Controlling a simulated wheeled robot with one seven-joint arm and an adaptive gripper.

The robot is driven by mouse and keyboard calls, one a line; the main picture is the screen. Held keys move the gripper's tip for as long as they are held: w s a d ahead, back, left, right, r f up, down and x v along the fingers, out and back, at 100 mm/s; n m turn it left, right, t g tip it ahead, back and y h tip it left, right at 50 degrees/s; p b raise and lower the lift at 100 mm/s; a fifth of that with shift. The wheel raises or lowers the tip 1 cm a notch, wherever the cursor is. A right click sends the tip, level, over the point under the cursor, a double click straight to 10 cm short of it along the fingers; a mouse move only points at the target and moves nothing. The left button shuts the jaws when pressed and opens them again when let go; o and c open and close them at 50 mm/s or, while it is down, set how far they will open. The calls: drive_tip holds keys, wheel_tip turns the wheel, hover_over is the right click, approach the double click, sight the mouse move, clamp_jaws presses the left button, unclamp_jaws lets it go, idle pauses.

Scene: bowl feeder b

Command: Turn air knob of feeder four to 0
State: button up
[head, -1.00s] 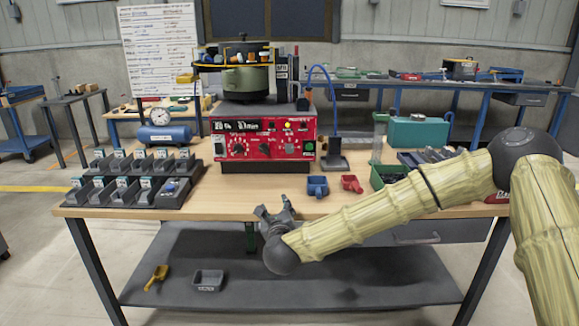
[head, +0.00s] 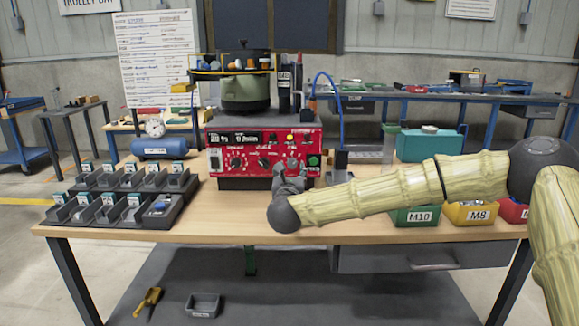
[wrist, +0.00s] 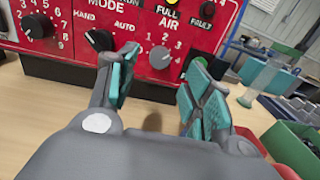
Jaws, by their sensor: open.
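The feeder has a red control box (head: 240,140) with a green bowl (head: 245,92) on top, at the back middle of the table. The grey air knob (wrist: 161,57) sits on its front under the label AIR, right of the black mode knob (wrist: 99,40). FULL is printed above the air knob; I cannot read its exact setting. My gripper (wrist: 163,66) is open and empty. Its teal-padded fingers lie left and right of the air knob in the wrist view, short of the panel and apparently not touching it. In the head view my gripper (head: 290,176) is before the box's lower right.
A green button (head: 313,160) is right of the air knob. A green M10 bin (head: 416,217) and a yellow M8 bin (head: 470,214) stand at right. Black part trays (head: 150,212) stand at left. The table before the box is mostly clear.

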sight(292, 163)
drive_tip(key=shift+w+d+f, duration=0.1)
drive_tip(key=shift+w+d, duration=0.05)
drive_tip(key=shift+w, duration=1.6)
drive_tip(key=shift+w+d, duration=0.1)
drive_tip(key=shift+w, duration=1.6)
drive_tip(key=shift+a, duration=0.1)
drive_tip(key=c, duration=1)
